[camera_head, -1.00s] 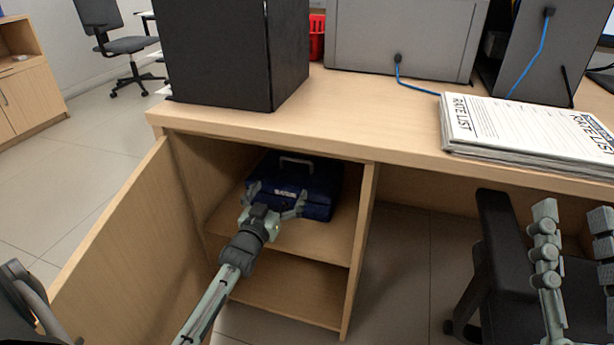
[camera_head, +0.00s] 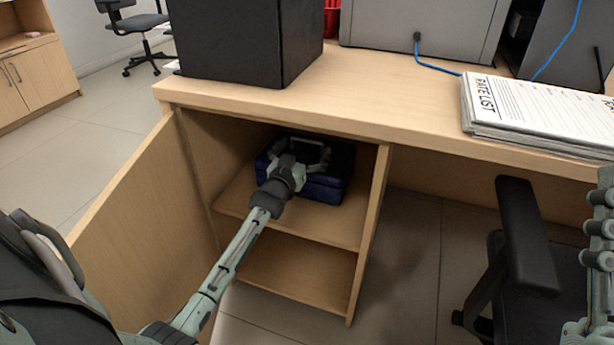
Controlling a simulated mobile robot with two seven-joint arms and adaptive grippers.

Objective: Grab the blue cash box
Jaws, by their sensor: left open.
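The blue cash box (camera_head: 326,188) sits on the upper shelf inside the open cabinet under the counter. It is dark blue, and its front is partly hidden by my left gripper. My left gripper (camera_head: 298,152) is open, its two fingers spread at the front and top of the box, near where its handle is. I cannot tell whether the fingers touch the box. On the right edge, parts of my right arm (camera_head: 598,230) show, but its gripper's fingertips are not clear.
The cabinet door (camera_head: 140,215) stands open at left. The cabinet's right side panel (camera_head: 369,235) and shelf (camera_head: 235,200) border the box. On the counter are a black case (camera_head: 235,40) and a paper stack (camera_head: 535,110). A black chair (camera_head: 525,230) stands at right.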

